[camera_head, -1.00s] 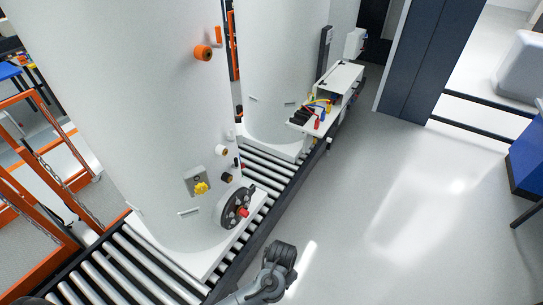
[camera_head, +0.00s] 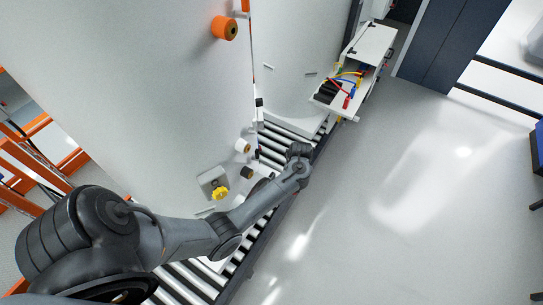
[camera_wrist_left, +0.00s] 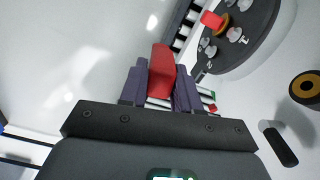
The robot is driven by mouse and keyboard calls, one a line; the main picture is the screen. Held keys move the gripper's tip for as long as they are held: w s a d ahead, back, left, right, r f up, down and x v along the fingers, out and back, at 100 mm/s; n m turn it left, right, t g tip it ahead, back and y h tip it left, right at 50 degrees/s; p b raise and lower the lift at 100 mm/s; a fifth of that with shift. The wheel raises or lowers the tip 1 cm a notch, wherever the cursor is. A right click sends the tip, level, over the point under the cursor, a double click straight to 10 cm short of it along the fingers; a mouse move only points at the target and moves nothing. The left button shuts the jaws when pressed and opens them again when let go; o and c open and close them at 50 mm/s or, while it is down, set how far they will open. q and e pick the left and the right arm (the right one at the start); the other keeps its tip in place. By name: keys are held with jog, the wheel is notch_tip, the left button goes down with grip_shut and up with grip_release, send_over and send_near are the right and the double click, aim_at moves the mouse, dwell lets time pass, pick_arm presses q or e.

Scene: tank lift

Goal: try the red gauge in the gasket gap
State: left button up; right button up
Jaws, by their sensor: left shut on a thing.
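In the left wrist view, my left gripper (camera_wrist_left: 160,88) has its dark purple fingers shut on the red gauge (camera_wrist_left: 161,66), a red block standing up between them. The dark round flange (camera_wrist_left: 262,38) with silver bolts and a red piece (camera_wrist_left: 212,20) on it is at the upper right, apart from the held gauge. I cannot make out the gasket gap. In the head view my left arm reaches across the lower part of the white tank (camera_head: 150,90) and covers most of the flange. The fingers and gauge are not clear there. My right gripper is in neither view.
A roller conveyor (camera_head: 283,140) runs beneath. The floor (camera_head: 420,180) at right is clear.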

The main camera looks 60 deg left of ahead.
pick_arm(q)
jog(key=a+f+n+b, duration=0.3)
jog(key=a+f+n, duration=0.1)
jog(key=a+n, duration=1.1)
jog(key=a, duration=0.3)
jog(key=shift+a+f+n+b, duration=0.2)
jog(key=shift+n+b, duration=0.1)
jog(key=shift+f+b, duration=2.45)
jog(key=shift+f, duration=0.45)
jog(key=shift+f, duration=0.15)
jog(key=shift+f+b, duration=0.55)
jog(key=shift+f, duration=0.05)
jog(key=shift+f+b, duration=0.75)
jog(key=shift+f, duration=0.05)
